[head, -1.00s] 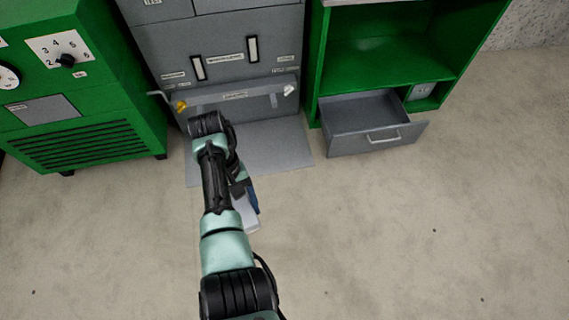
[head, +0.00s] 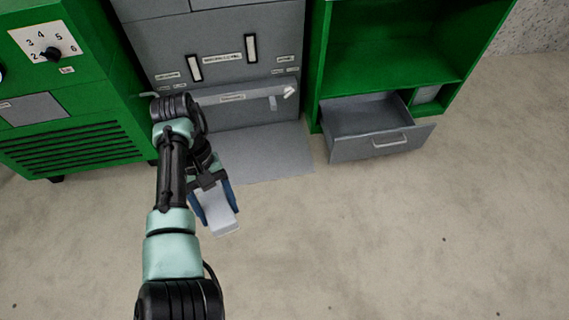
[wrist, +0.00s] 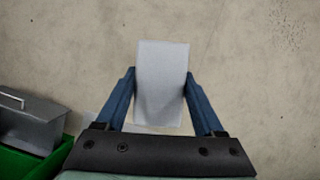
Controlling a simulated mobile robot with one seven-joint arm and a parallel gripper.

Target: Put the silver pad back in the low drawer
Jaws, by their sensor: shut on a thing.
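The silver pad (head: 221,222) is a pale grey block between the blue fingers of my gripper (head: 218,203). In the wrist view the pad (wrist: 161,85) sits between the fingertips of my gripper (wrist: 160,92), which are shut on its two sides. It is held above the bare floor, in front of the grey cabinet. The low drawer (head: 378,142) is grey with a bar handle and stands pulled out at the foot of the green shelf unit, right of my gripper. Its visible inside looks empty. In the wrist view a grey box with a handle (wrist: 30,122) shows at the lower left.
The grey cabinet (head: 225,75) with a ledge stands behind my arm. A green machine (head: 75,100) with a dial stands at the left. A flat grey plate (head: 265,153) lies on the floor before the cabinet. The floor (head: 400,240) in front of the drawer is clear.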

